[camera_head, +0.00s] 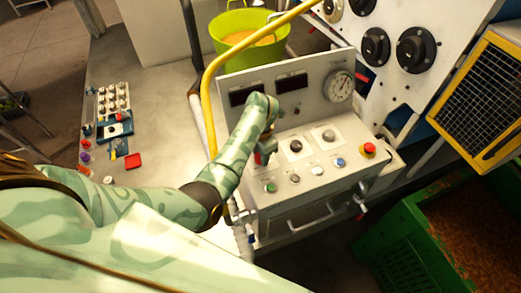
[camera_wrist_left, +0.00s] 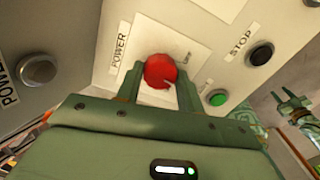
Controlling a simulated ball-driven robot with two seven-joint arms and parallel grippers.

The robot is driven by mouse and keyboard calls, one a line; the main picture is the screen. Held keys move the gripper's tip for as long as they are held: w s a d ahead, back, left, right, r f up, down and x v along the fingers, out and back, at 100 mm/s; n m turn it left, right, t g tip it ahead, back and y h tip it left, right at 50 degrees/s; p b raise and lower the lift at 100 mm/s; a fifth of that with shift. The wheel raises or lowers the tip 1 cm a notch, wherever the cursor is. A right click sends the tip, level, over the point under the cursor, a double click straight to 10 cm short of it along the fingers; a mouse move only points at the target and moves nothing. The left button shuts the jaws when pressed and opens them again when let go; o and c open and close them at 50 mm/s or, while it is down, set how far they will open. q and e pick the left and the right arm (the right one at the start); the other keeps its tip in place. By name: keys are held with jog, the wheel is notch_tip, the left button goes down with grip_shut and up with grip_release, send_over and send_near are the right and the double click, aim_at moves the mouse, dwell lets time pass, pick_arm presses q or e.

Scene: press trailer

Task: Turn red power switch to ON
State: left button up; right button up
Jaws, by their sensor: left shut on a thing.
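The red power switch (camera_wrist_left: 160,70) is a round red knob on a pale plate marked POWER in the left wrist view. My left gripper (camera_wrist_left: 158,84) is shut on it, with one green finger on each side. In the head view my left gripper (camera_head: 266,148) reaches down onto the left part of the white control box (camera_head: 318,190), and the arm and hand mostly hide the switch. What looks like part of my right gripper (camera_wrist_left: 292,105) shows small at the right edge of the left wrist view; its jaw state is unclear.
A green button (camera_wrist_left: 217,98) and a black button (camera_wrist_left: 260,54) marked STOP sit right of the switch. The box also has a red mushroom button (camera_head: 368,150) and a gauge (camera_head: 339,86). A yellow pipe (camera_head: 222,62) rises close behind my arm. A green crate (camera_head: 405,250) stands lower right.

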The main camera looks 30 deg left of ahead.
pick_arm(q)
jog(key=m+p, duration=0.1)
jog(key=m, duration=0.2)
jog(key=shift+r+m, duration=0.15)
jog(key=shift+m, duration=0.15)
jog(key=shift+m+p, duration=0.8)
jog(key=shift+m, duration=0.7)
jog(key=shift+w, duration=0.1)
jog(key=o, duration=1)
notch_tip(320, 180, up, 16)
jog(key=p, duration=0.4)
jog(key=shift+d, duration=0.1)
